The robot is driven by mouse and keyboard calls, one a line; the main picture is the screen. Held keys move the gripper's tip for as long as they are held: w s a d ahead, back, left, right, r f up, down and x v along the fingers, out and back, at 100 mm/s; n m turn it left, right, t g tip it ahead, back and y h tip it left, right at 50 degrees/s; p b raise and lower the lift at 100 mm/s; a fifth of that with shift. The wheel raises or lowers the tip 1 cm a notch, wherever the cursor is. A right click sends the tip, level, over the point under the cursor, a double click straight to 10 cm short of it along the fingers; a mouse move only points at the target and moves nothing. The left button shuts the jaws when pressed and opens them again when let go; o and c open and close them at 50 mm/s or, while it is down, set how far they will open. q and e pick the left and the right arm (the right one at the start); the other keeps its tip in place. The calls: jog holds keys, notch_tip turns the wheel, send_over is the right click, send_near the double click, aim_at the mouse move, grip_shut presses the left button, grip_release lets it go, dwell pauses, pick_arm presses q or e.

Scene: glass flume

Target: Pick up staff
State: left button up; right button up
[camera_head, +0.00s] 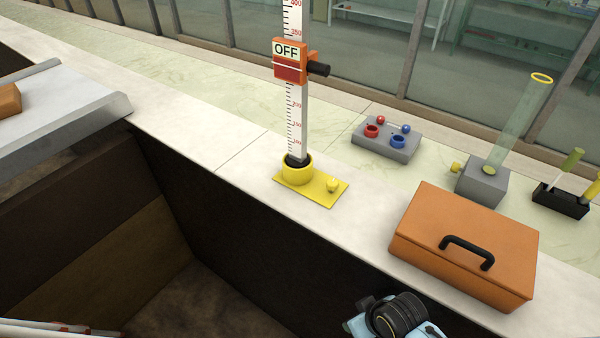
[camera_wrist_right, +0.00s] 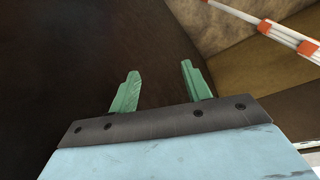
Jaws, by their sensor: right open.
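A white graduated staff (camera_head: 298,125) stands upright in a round yellow socket (camera_head: 297,170) on a yellow plate, on the pale ledge. An orange slider (camera_head: 290,62) with an OFF label and a black knob is on its upper part; its top is cut off. My right gripper (camera_wrist_right: 160,72) shows in the right wrist view, its green fingers apart with nothing between them, in front of a dark wall. In the head view only my right wrist shows at the bottom edge, below the staff and to its right. My left gripper is not in view.
An orange case (camera_head: 465,243) lies on the ledge right of the socket. Beyond are a grey block with red and blue parts (camera_head: 387,140) and a clear tube (camera_head: 515,125). A dark pit lies in front. A red-and-white pole (camera_wrist_right: 285,35) shows in the wrist view.

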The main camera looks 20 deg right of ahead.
notch_tip(320, 180, up, 13)
jog(key=w+t+p, duration=0.1)
jog(key=w, duration=0.1)
jog(key=n+t+y+p, duration=0.1)
jog(key=n+t+y, duration=0.4)
jog(key=t+y, duration=0.45)
send_near(306, 31)
jog(key=shift+y, duration=0.35)
jog(key=p+x, duration=0.2)
jog(key=x, duration=0.4)
jog(key=shift+w, duration=0.15)
jog(key=shift+w+a+f, duration=0.15)
jog(key=shift+w, duration=0.1)
jog(key=shift+w+a+p, duration=0.3)
jog(key=shift+w+p, duration=0.15)
jog(key=shift+p, duration=0.1)
jog(key=p+x, duration=0.1)
jog(key=x, duration=0.2)
jog(key=shift+w+a, duration=0.45)
jog(key=shift+w, duration=0.05)
